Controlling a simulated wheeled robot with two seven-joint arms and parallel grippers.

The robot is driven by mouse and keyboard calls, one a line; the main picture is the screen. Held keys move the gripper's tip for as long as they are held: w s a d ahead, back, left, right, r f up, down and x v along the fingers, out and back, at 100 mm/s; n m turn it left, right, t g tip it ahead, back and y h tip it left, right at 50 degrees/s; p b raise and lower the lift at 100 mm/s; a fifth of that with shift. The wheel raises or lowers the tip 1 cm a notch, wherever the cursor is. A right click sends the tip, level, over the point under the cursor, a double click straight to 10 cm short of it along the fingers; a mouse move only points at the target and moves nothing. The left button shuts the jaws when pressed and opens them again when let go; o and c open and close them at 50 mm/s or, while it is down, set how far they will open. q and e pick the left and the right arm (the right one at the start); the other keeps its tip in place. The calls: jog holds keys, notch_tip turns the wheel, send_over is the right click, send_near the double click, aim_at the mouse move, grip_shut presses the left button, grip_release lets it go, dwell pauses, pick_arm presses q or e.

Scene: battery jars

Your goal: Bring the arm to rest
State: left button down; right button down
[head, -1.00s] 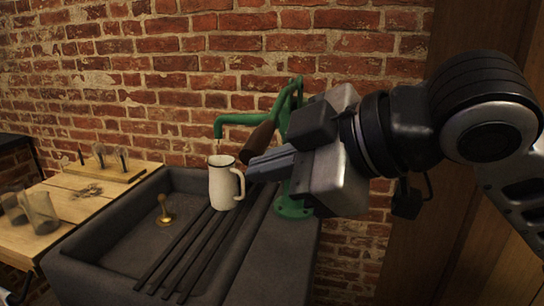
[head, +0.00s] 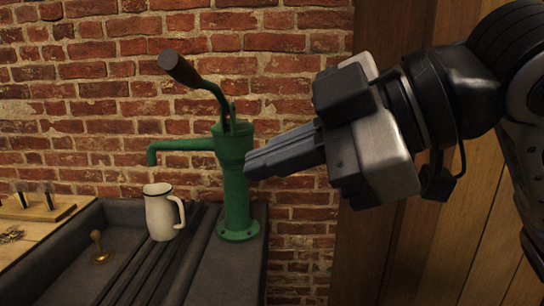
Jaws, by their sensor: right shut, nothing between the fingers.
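My right gripper (head: 248,168) comes in from the right on my right arm (head: 455,95). Its fingers are shut with nothing between them. They point left, and in the picture their tips lie just right of the body of the green hand pump (head: 236,190); I cannot tell how close they are in depth. The pump's handle with its dark grip (head: 180,70) is raised to the upper left. A white jug (head: 160,212) stands upright on the dark slats below the spout. My left gripper is not in view.
The dark sink (head: 60,258) holds a brass plug (head: 99,248). A wooden bench (head: 15,245) with a small tool rack (head: 38,206) is at the left. A brick wall (head: 100,90) stands behind, with wooden boards (head: 370,250) at the right.

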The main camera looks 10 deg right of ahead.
jog(key=w+f+m+t, duration=0.2)
jog(key=w+f+m, duration=0.35)
jog(key=f, duration=0.55)
jog(key=w+f+m+t, duration=0.2)
jog(key=w+f+m, duration=0.35)
jog(key=f, duration=0.65)
jog(key=s+d+f+m+h, duration=0.2)
jog(key=s+f, duration=0.5)
jog(key=f, duration=0.6)
jog(key=s+d+f+m+h, duration=0.3)
jog(key=s+d+f+h, duration=0.2)
jog(key=f, duration=0.8)
jog(key=s+d, duration=0.1)
jog(key=s, duration=0.2)
jog(key=shift+s+d+f+m+h, duration=0.15)
jog(key=shift+s+f+m+h, duration=0.1)
jog(key=shift+m+h, duration=0.05)
